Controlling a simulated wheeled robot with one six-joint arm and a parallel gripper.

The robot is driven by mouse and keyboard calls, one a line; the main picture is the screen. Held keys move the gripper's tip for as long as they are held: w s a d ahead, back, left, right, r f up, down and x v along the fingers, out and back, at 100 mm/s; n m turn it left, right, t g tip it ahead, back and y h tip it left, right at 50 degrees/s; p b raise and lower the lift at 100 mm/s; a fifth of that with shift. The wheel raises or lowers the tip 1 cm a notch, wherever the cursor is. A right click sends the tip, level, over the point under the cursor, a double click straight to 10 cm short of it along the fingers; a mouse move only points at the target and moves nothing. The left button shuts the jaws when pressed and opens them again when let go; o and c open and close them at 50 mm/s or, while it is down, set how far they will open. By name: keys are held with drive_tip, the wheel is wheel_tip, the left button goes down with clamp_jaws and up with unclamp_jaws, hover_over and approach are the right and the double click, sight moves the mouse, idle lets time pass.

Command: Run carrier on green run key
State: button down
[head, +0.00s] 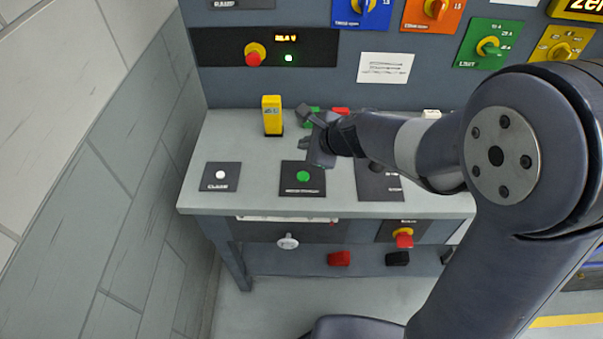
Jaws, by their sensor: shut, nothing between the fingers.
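A round green key (303,175) sits on a dark plate on the bench top, with small lettering below it that I cannot read surely. My gripper (304,128) is shut and empty. In the picture it lies above the green key's plate, toward the back of the bench, and apart from the key. My forearm crosses the right part of the bench and hides part of it. No carrier can be made out for certain in this view.
A white key (220,174) on a dark plate is at the left. A yellow block (272,115) stands behind it. Green and red blocks (341,111) lie behind my gripper. The wall panel holds a red knob (253,56) and several coloured dials. A red knob (403,238) is on the bench front.

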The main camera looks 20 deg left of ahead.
drive_tip(key=shift+f, duration=0.1)
drive_tip(key=b, duration=0.8)
approach(300, 173)
drive_tip(key=w+a+f, duration=0.1)
drive_tip(key=a, duration=0.1)
drive_tip(key=w+a+f, duration=0.1)
drive_tip(key=shift+w+a+f, duration=0.3)
drive_tip(key=shift+w+a, duration=0.1)
drive_tip(key=shift+f+b, duration=0.1)
drive_tip(key=shift+b, duration=0.2)
idle(0.8)
drive_tip(key=shift+f+b, duration=0.3)
drive_tip(key=shift+f+b, duration=0.5)
idle(4.1)
